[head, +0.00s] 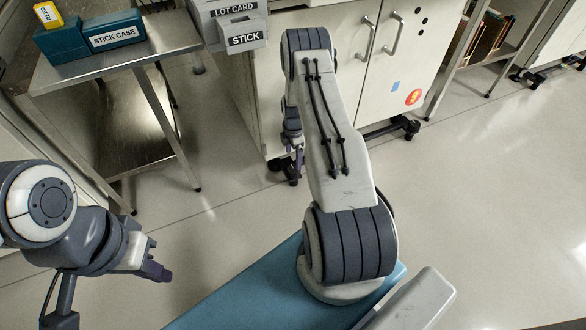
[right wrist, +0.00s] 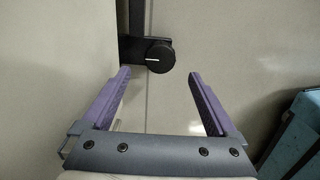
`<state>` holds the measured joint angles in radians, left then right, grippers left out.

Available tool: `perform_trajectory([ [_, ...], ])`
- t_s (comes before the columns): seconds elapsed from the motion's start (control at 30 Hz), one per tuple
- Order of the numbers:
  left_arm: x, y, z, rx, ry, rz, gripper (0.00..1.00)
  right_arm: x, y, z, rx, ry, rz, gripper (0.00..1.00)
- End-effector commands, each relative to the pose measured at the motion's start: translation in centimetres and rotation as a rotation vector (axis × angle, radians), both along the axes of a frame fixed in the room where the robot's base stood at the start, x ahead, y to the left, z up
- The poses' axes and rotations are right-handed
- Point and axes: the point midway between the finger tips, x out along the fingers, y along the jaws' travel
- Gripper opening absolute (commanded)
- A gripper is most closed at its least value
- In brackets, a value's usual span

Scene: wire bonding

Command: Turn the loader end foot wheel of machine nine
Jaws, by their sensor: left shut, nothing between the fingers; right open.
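The foot wheel (right wrist: 158,55) is a round black knob with a white mark, on a black bracket in the right wrist view. My right gripper (right wrist: 158,74) is open, its purple fingers on either side of the line to the knob. The knob appears just beyond the fingertips, not visibly touched. In the head view, my right gripper (head: 294,152) is low by the near left foot (head: 284,168) of the white cabinet machine (head: 351,88), partly behind my arm. An orange round sticker (head: 414,97), apparently with a nine, is on its door. My left gripper (head: 160,273) is shut and empty, over the floor.
A steel table (head: 110,66) at the left holds a teal stick case (head: 108,36). Grey bins (head: 238,35) labelled lot card and stick hang beside the cabinet. A black foot (head: 400,127) is at its right end. The floor (head: 480,190) at the right is clear.

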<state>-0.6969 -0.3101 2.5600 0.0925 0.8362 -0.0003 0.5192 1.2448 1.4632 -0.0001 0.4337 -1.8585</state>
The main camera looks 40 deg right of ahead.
Motion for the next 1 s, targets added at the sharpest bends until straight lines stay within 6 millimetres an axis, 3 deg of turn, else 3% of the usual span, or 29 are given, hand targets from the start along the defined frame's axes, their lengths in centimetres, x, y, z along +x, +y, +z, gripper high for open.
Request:
perform_trajectory([
  [0.03, 0.0, 0.0, -1.3, 0.000, 0.000, 0.000, 0.00, 0.0, 0.1, -1.8, 0.000, 0.002, 0.000, 0.94],
  [0.3, 0.0, 0.0, -3.8, 0.000, 0.000, 0.000, 0.00, 0.0, -0.1, -6.2, 0.000, 0.000, -0.002, 0.94],
  [0.5, 0.0, 0.0, -4.4, 0.000, 0.000, 0.000, 0.00, -0.1, -0.2, -7.3, 0.000, 0.000, -0.003, 0.94],
  [0.77, 0.0, 0.0, -4.3, 0.000, 0.000, 0.000, 0.00, -0.1, -0.3, -7.3, 0.000, 0.000, -0.004, 0.94],
  [0.87, 0.0, 0.0, -4.3, 0.000, 0.000, 0.000, 0.00, -0.1, -0.3, -7.3, 0.000, 0.000, -0.004, 0.63],
  [1.0, 0.0, 0.0, -4.3, 0.000, 0.000, 0.000, 0.00, -0.1, -0.3, -7.3, 0.000, 0.000, -0.005, 0.09],
])
